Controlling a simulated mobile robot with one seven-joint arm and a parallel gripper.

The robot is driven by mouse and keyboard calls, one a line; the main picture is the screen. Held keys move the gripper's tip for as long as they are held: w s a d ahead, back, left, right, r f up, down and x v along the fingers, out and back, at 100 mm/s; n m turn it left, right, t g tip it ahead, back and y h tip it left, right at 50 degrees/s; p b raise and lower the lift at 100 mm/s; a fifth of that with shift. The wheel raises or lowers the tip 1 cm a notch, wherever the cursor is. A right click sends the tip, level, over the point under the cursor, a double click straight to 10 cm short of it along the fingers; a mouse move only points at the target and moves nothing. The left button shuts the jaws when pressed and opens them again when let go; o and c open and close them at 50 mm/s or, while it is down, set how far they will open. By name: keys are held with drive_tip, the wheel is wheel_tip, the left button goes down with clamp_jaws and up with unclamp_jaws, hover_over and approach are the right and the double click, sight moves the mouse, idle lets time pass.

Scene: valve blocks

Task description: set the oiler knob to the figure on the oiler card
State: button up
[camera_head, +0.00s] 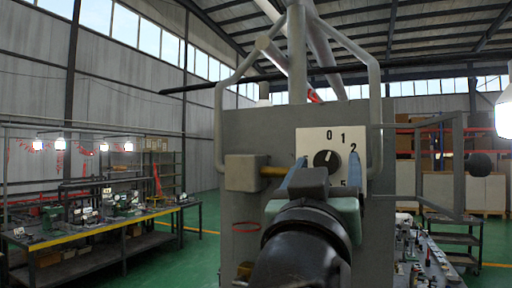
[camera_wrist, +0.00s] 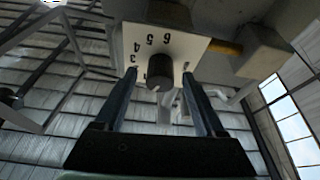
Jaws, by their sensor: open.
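The dial plate (camera_head: 307,142) is white with black figures and sits on a grey upright panel. The head view shows 0, 1, 2 and part of a 5. The round black knob (camera_head: 327,160) is at its middle, and its pale mark seems to point up, near 0. My gripper (camera_head: 329,163) is in front of the plate, open, one finger on each side of the knob. In the wrist view the knob (camera_wrist: 160,66) lies between the tips of my gripper (camera_wrist: 159,74), with gaps on both sides. I cannot make out an oiler card.
A grey block (camera_head: 244,173) with a yellow bar (camera_head: 273,171) is left of the plate. Grey tube frames stand around the panel. A workbench (camera_head: 100,236) stands at left, with green floor between.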

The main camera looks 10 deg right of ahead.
drive_tip(key=shift+w+d+r, duration=0.15)
drive_tip(key=shift+w+d, duration=0.05)
drive_tip(key=shift+w, duration=0.05)
clamp_jaws()
